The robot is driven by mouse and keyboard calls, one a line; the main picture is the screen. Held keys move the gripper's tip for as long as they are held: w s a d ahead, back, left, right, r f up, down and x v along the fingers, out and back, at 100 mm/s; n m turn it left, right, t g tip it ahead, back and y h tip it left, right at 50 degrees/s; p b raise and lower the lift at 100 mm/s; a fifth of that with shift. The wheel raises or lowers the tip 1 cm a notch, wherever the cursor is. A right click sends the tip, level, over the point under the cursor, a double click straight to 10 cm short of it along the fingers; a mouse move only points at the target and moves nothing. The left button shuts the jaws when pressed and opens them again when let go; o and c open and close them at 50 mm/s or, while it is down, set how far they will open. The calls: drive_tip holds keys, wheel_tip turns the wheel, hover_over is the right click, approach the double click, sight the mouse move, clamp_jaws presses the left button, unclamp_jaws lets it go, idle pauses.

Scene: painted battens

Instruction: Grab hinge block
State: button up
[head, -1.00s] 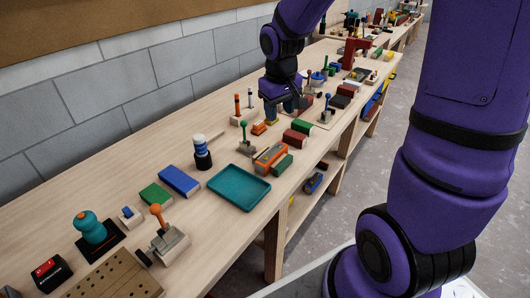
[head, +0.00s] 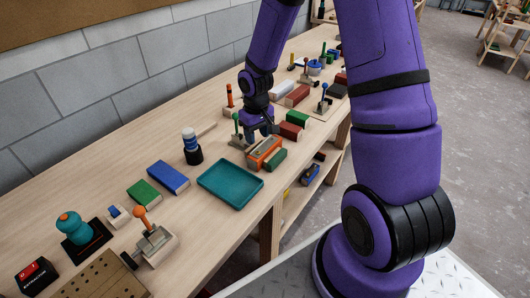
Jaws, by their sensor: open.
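An orange block (head: 264,153) with a pale wooden part lies on the workbench, just right of the teal tray. It may be the hinge block, but its details are too small to tell. My gripper (head: 261,137) points down directly above and behind this block, with its jaws open. The fingers overlap the block's far side in the picture, and I cannot tell whether they touch it. Nothing shows held between them.
A dark green block (head: 275,159) lies close in front of the orange block. A dark red block (head: 290,131) and a green-knobbed lever (head: 237,127) stand near. The teal tray (head: 230,185) lies left. Bare bench shows behind the tray.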

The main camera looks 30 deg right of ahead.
sight(258, 152)
drive_tip(key=shift+s+f, duration=0.1)
drive_tip(key=shift+f, duration=2.7)
drive_tip(key=shift+c, duration=0.4)
clamp_jaws()
